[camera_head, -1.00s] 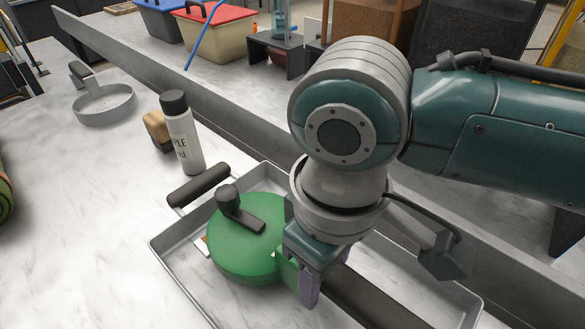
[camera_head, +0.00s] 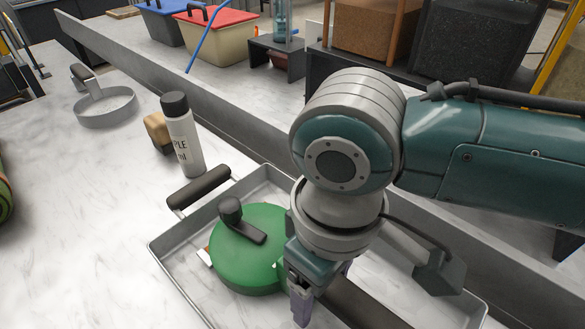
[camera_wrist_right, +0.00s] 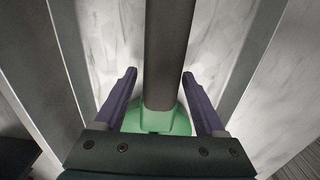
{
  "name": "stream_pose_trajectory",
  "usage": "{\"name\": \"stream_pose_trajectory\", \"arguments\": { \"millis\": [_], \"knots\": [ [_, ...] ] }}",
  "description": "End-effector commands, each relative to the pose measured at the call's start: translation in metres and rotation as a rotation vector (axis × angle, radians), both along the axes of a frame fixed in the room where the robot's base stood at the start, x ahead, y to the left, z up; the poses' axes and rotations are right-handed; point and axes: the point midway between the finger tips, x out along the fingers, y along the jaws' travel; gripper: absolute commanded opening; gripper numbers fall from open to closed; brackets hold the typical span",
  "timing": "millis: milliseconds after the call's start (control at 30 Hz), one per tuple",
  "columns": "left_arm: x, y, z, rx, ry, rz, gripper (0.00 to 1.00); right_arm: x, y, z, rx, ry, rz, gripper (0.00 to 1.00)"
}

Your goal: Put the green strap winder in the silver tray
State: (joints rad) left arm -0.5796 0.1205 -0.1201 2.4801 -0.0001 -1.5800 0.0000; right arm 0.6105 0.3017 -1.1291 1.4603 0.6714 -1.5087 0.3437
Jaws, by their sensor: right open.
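The green strap winder (camera_head: 247,262) lies in the silver tray (camera_head: 178,283), its round green body near the tray's left side and its black crank on top. Its dark handle (camera_head: 370,306) points to the lower right. My right gripper (camera_head: 322,290) is open, low over the tray, beside the green body. In the right wrist view, the handle (camera_wrist_right: 168,55) runs between the two spread purple fingers (camera_wrist_right: 159,82), with a gap on each side, and the green body (camera_wrist_right: 155,122) shows below. My right wrist hides part of the winder and tray. My left gripper is out of view.
A white bottle (camera_head: 184,140) and a tan block (camera_head: 158,131) stand just behind the tray's black grip (camera_head: 199,187). A round grey pan-like thing (camera_head: 106,107) sits farther back left.

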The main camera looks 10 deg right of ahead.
Motion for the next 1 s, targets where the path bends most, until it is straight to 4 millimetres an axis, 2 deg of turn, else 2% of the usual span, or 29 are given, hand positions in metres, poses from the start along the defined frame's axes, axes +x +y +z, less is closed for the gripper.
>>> {"name": "stream_pose_trajectory", "arguments": {
  "millis": [167, 500, 600, 800, 1000],
  "knots": [
    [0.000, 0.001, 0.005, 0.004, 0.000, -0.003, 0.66, 0.001, 0.000, 0.015, 0.001, -0.002, 0.000, 0.72],
    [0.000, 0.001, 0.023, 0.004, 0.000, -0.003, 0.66, 0.001, 0.001, 0.090, 0.002, -0.003, 0.000, 0.72],
    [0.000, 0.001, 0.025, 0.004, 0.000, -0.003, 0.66, 0.001, 0.000, 0.106, 0.001, -0.002, 0.000, 0.72],
    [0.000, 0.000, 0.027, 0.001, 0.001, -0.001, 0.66, 0.000, 0.000, 0.122, 0.001, -0.001, -0.001, 0.72],
    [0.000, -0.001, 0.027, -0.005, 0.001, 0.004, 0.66, -0.008, 0.009, 0.118, 0.046, -0.001, 0.008, 0.72]
  ]
}}
